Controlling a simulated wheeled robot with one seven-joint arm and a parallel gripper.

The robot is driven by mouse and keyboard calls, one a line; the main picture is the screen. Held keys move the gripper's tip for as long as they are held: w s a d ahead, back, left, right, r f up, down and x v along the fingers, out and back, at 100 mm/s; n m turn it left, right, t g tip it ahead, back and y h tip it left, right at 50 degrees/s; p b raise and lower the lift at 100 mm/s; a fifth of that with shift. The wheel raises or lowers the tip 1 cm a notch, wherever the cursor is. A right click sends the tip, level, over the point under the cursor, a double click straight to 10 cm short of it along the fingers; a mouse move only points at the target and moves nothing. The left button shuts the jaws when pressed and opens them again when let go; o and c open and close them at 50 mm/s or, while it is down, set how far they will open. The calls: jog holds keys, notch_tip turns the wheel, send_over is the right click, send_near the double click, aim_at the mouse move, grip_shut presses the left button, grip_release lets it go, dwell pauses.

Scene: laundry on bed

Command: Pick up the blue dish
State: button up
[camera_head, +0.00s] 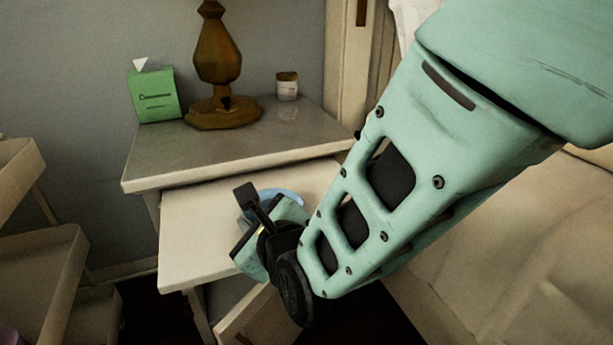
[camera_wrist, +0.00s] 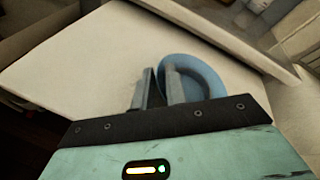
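The blue dish (camera_wrist: 210,72) is round with a raised rim and lies on the pale pulled-out surface of the nightstand. In the head view only part of the blue dish (camera_head: 287,196) shows behind my gripper. My gripper (camera_wrist: 159,72) is at the dish's left edge in the wrist view. One finger is outside the rim and the other is over the inside of the dish. A narrow gap shows between the fingers; whether they press on the rim cannot be told. In the head view my gripper (camera_head: 262,205) is partly hidden by its own body.
The pale pulled-out surface (camera_head: 185,245) juts from under the nightstand top (camera_head: 200,160). On top stand a brown lamp (camera_head: 217,60), a green tissue box (camera_head: 154,96) and a small jar (camera_head: 287,86). A bed (camera_head: 520,240) is at right, shelves (camera_head: 35,270) at left.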

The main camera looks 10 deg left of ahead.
grip_shut()
